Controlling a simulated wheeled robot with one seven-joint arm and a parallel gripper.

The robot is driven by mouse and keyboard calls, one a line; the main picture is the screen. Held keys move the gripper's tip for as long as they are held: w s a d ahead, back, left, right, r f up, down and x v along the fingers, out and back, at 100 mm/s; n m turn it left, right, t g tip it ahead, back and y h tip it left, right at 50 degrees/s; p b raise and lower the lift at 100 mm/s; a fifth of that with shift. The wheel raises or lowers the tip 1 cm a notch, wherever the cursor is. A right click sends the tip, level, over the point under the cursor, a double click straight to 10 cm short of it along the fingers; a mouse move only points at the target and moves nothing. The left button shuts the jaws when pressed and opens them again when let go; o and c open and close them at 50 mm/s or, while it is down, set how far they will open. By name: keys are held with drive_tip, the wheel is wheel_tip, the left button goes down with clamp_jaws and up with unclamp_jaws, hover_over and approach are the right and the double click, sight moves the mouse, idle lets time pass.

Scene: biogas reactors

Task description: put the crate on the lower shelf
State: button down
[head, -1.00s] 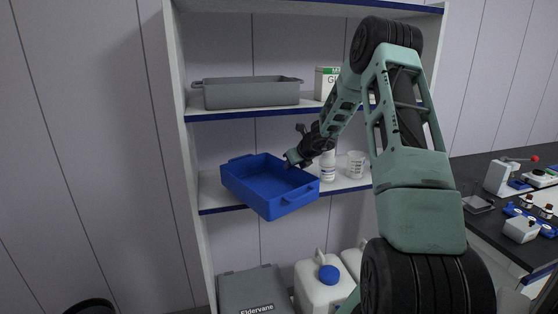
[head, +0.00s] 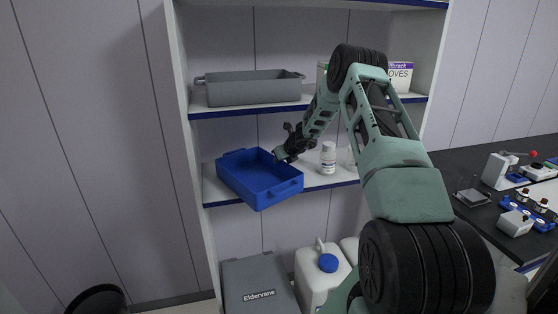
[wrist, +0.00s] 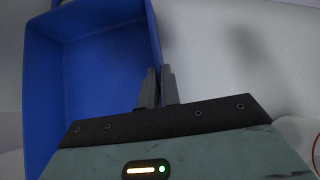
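The blue crate (head: 258,194) is empty and at the left end of the lower shelf (head: 329,181), its near corner out past the shelf's front edge. Whether its bottom touches the shelf is hidden. My gripper (head: 281,154) is at the crate's right wall. In the wrist view my gripper's fingers (wrist: 157,88) are close together, with the blue crate's wall (wrist: 152,45) running between them.
A white bottle (head: 328,158) stands on the lower shelf just right of my gripper. A grey bin (head: 252,91) sits on the shelf above. A grey box (head: 257,285) and white jugs (head: 318,275) stand below. The shelf's left upright (head: 184,120) is close to the crate.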

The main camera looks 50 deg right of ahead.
drive_tip(key=c, duration=1.6)
unclamp_jaws()
drive_tip(key=shift+f, duration=0.2)
drive_tip(key=shift+r, duration=0.1)
drive_tip(key=shift+b+v, duration=1.1)
drive_tip(key=shift+v, duration=2.65)
